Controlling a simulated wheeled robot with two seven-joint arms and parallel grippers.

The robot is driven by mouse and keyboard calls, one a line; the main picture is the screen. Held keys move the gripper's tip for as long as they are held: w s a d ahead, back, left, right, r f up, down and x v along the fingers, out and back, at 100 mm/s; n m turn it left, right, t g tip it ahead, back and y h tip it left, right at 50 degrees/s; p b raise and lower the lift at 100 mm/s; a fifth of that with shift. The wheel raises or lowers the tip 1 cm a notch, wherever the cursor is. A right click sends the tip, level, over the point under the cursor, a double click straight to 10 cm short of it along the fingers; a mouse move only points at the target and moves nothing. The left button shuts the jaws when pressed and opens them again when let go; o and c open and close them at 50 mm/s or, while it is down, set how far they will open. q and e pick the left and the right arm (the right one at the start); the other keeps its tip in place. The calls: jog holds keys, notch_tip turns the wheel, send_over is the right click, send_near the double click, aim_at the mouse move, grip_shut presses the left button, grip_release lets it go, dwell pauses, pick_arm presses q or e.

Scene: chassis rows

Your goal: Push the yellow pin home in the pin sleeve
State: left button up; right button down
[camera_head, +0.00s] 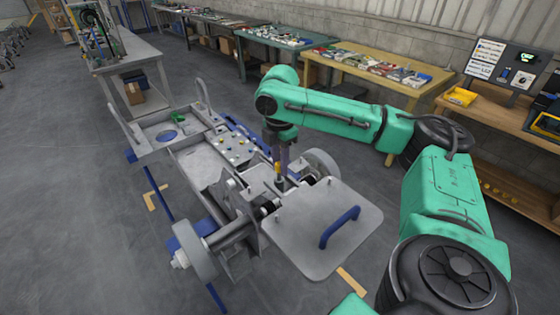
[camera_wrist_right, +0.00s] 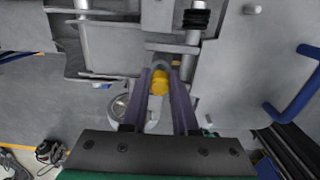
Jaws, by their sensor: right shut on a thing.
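The yellow pin (camera_wrist_right: 160,83) shows between the two purple fingers of my right gripper (camera_wrist_right: 163,75) in the right wrist view. The fingers are shut on it from both sides. In the head view the yellow pin (camera_head: 278,167) is a small spot just below my right gripper (camera_head: 281,160), over the grey chassis (camera_head: 215,165). A grey rounded fitting (camera_wrist_right: 157,104), perhaps the pin sleeve, shows around and below the pin. I cannot tell how deep the pin sits in it. My left gripper is not in view.
A grey plate with a blue handle (camera_head: 340,228) lies at the chassis's near end. Wheels (camera_head: 195,250) stand at its side. Work tables with parts (camera_head: 375,70) line the wall. A grey bench (camera_head: 130,50) stands at the back left. The floor to the left is clear.

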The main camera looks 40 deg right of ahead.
jog(key=shift+f+b, duration=0.3)
jog(key=shift+f, duration=1.1)
jog(key=c, duration=0.7)
grip_release()
jog(key=shift+s, duration=0.1)
jog(key=shift+o, duration=0.5)
notch_tip(320, 180, up, 9)
jog(key=shift+r+b, duration=0.1)
jog(key=shift+b, duration=0.55)
notch_tip(320, 180, up, 5)
jog(key=p, duration=0.3)
jog(key=shift+r, duration=0.2)
jog(key=shift+w+f, duration=0.1)
jog(key=shift+w, duration=0.1)
